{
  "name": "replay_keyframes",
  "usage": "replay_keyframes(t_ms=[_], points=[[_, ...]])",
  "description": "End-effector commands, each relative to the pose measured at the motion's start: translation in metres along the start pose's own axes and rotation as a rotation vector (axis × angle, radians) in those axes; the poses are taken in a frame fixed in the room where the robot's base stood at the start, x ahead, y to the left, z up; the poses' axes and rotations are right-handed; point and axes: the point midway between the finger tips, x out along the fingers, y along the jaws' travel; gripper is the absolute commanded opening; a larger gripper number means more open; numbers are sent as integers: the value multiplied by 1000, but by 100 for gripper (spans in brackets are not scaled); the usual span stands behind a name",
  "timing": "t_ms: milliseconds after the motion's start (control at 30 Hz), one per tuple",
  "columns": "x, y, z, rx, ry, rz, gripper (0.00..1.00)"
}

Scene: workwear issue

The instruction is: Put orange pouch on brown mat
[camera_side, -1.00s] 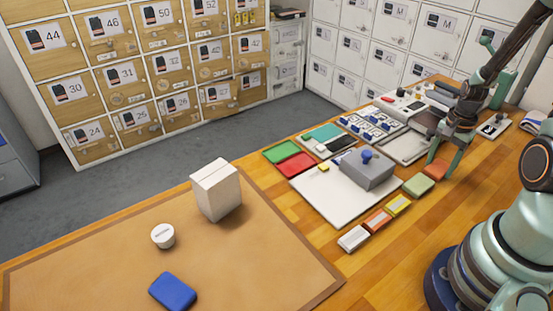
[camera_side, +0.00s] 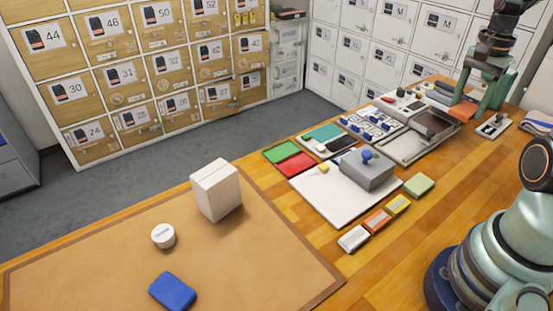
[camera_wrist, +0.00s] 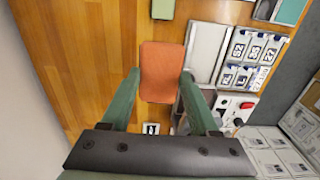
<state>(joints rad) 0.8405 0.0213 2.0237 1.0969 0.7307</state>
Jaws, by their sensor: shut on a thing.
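The orange pouch (camera_side: 462,112) is held between the fingers of my gripper (camera_side: 474,107), at the far right end of the wooden counter in the side view. In the wrist view the orange pouch (camera_wrist: 162,68) lies between the two green fingertips of my gripper (camera_wrist: 160,76). The gripper is shut on it. Its exact height above the counter is hard to tell. The large brown mat (camera_side: 110,255) with a darker border lies at the front left of the side view, far from my gripper. It is not in the wrist view.
On the mat stand a white box (camera_side: 216,190), a round white tub (camera_side: 163,236) and a blue pouch (camera_side: 173,291). A grey block with a blue knob (camera_side: 367,168), a green pouch (camera_side: 418,185) and small trays lie between. The mat's front right is bare.

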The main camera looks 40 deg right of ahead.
Motion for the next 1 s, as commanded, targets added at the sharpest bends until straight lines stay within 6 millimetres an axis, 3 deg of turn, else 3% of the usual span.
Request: replay_keyframes(t_ms=[167,367,500,700,1000], points=[[-12,-10,7,-34,1,-1,7],[-14,-55,47,-200,0,1,7],[-15,-93,92,-359,0,0,7],[-16,-133,167,-584,0,1,7],[-18,-159,296,-920,0,0,7]])
